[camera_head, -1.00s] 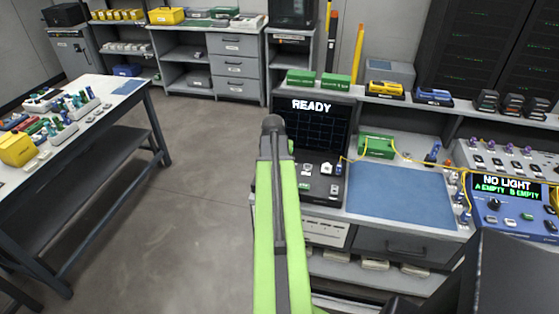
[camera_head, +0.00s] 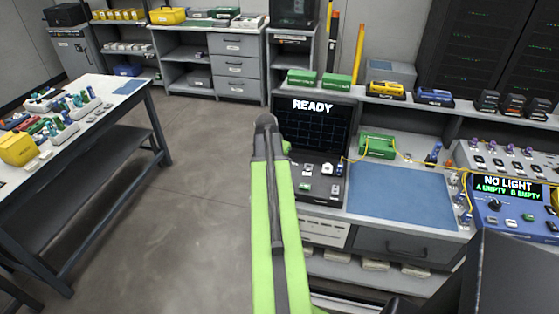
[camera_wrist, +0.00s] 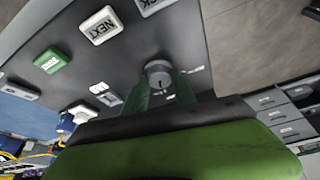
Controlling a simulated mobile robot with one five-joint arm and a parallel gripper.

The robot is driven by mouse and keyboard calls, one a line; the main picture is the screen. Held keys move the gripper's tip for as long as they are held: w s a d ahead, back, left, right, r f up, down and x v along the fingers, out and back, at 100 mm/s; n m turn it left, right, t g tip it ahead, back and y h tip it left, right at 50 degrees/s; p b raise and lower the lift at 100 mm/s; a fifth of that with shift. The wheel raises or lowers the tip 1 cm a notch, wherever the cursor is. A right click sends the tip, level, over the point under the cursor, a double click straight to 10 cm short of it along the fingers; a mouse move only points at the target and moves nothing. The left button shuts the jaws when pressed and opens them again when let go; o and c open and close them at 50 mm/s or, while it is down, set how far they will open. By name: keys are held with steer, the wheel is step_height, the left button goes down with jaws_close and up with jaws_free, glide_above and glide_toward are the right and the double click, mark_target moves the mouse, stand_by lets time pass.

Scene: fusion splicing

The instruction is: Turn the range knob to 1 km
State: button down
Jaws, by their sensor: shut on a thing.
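The range knob (camera_wrist: 157,70) is a round grey knob on the dark panel of the test unit, in the wrist view. My gripper (camera_wrist: 163,84) has its green fingers on both sides of the knob and is shut on it. Small white labels (camera_wrist: 194,70) sit around the knob, too small to read, so I cannot tell its setting. In the head view the test unit's screen (camera_head: 313,124) says READY. My arm hides the knob and most of my gripper there.
Buttons marked NEXT (camera_wrist: 101,25) and a green button (camera_wrist: 50,61) lie near the knob. A blue mat (camera_head: 400,195) and a blue meter reading NO LIGHT (camera_head: 510,210) stand to the right. A yellow fibre (camera_head: 425,160) crosses the bench.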

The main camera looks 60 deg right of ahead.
steer(key=c, duration=1)
jaws_free()
steer(key=p+v, duration=1.6)
steer(key=v, duration=0.1)
steer(key=shift+r, duration=0.25)
steer(key=shift+w+a, duration=0.1)
